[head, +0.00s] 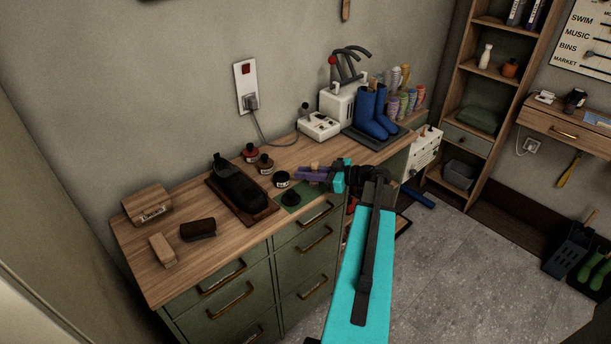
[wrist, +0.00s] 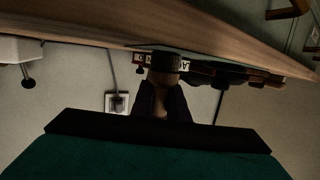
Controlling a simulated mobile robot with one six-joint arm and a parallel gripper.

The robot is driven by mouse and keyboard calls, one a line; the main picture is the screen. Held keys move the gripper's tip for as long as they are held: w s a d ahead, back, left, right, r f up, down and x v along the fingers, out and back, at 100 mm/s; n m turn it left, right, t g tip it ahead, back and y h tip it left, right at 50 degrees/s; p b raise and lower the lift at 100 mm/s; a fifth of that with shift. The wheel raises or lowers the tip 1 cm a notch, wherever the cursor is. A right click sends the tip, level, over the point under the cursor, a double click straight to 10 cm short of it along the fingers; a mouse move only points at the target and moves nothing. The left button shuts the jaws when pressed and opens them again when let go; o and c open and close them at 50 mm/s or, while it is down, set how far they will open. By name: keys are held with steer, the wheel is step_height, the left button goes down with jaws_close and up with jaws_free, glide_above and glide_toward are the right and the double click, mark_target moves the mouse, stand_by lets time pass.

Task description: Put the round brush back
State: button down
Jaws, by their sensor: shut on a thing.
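My gripper (head: 308,175) reaches in from the right, above the front edge of the bench top near a green mat (head: 281,206). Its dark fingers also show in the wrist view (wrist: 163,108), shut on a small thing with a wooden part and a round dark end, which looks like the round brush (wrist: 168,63). In the head view only a bit of its wood (head: 315,167) shows at the fingers. A dark round spot (head: 291,198) lies on the mat; I cannot tell whether it is an object, a marking or shadow.
A black shoe (head: 238,185) on a brown board, a jar (head: 282,179) and two tins (head: 265,164) stand left of the gripper. Blue boots (head: 372,112) and a white machine (head: 319,124) stand behind.

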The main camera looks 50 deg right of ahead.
steer(key=c, duration=1.7)
jaws_free()
steer(key=shift+f, duration=0.1)
steer(key=b+v, duration=0.3)
steer(key=v, duration=0.9)
steer(key=shift+d, duration=0.1)
steer(key=shift+s, duration=0.1)
